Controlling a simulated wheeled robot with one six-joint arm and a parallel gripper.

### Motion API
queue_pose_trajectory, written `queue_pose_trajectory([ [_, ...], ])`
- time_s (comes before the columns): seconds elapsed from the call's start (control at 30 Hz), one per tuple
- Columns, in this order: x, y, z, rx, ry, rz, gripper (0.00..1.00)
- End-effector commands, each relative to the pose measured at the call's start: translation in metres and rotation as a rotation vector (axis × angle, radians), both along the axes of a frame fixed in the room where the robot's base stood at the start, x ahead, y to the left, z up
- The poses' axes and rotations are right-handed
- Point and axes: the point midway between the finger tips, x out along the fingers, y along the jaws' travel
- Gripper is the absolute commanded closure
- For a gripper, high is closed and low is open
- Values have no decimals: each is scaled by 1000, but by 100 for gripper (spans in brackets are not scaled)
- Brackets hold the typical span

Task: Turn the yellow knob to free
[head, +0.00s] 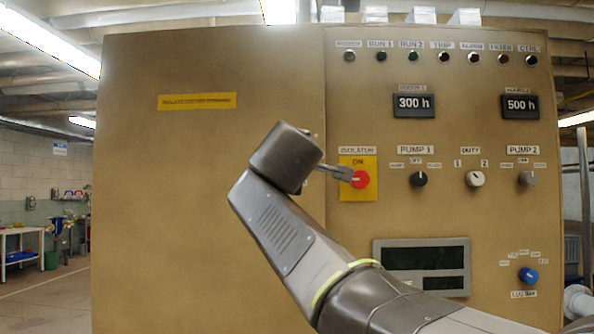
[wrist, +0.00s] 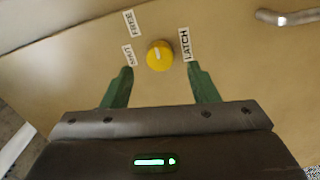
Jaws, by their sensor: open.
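The yellow knob (wrist: 160,55) is round, with a white pointer mark aimed roughly up, slightly left, in the wrist view. The FREE label (wrist: 129,22) is at its upper left, the SHUT label (wrist: 127,54) at its left and the LATCH label (wrist: 185,44) at its right. The pointer is on none of them squarely. My gripper (wrist: 160,66) is open, its green fingers below and to either side of the knob. I cannot tell how far the tips are from the panel.
A metal bar handle (wrist: 285,17) lies at upper right in the wrist view. In the head view the panel carries a red isolator switch (head: 361,179) right of my wrist, and a black pump 1 knob (head: 419,179). The left cabinet face is mostly bare.

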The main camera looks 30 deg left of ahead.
Motion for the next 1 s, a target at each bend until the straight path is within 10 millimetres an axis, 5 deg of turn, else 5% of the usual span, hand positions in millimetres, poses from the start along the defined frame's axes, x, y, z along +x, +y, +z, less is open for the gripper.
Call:
queue_pose_trajectory([
  [0.2,-47,-25,-3,2,0,5,46],
  [0.4,-71,-38,-3,1,1,2,46],
  [1.0,-76,-42,-3,-1,1,-2,46],
])
